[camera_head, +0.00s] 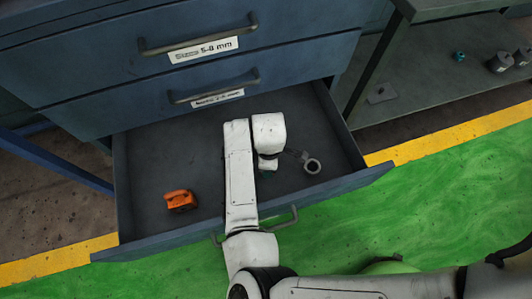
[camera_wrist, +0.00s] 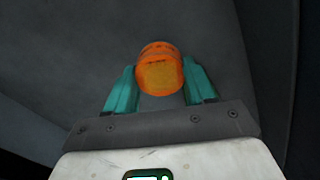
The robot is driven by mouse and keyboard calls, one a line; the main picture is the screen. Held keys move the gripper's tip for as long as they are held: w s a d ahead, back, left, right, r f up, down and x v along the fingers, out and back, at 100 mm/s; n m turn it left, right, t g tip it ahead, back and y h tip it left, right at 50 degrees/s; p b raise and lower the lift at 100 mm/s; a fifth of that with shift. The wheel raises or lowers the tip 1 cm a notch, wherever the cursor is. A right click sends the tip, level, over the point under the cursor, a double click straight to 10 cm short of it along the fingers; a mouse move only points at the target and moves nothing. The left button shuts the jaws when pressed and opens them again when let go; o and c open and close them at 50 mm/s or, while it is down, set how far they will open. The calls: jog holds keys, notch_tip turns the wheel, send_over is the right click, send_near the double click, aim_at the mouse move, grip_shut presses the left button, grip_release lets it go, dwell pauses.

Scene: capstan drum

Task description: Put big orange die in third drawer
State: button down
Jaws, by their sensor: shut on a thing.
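My gripper (camera_wrist: 160,72) has teal fingers on both sides of a rounded orange thing with a paler amber face (camera_wrist: 158,76), and is shut on it. It looks like the orange die, but no markings are readable. In the head view, my gripper (camera_head: 267,174) is over the open drawer (camera_head: 345,181), with little of the fingers showing; the held thing is hidden there behind my arm. The open drawer is the third one down in view, below two shut ones. A separate orange object with dark parts (camera_head: 180,200) lies on the drawer floor at left.
The drawer floor between the orange object and my arm is clear. A dark bench (camera_head: 425,75) with small parts stands at right.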

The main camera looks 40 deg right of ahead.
jog(key=shift+f+b, duration=0.65)
jog(key=shift+f, duration=1.25)
jog(key=shift+f, duration=0.1)
jog(key=shift+c, duration=2)
grip_release()
notch_tip(320, 180, up, 12)
jog(key=p, duration=0.3)
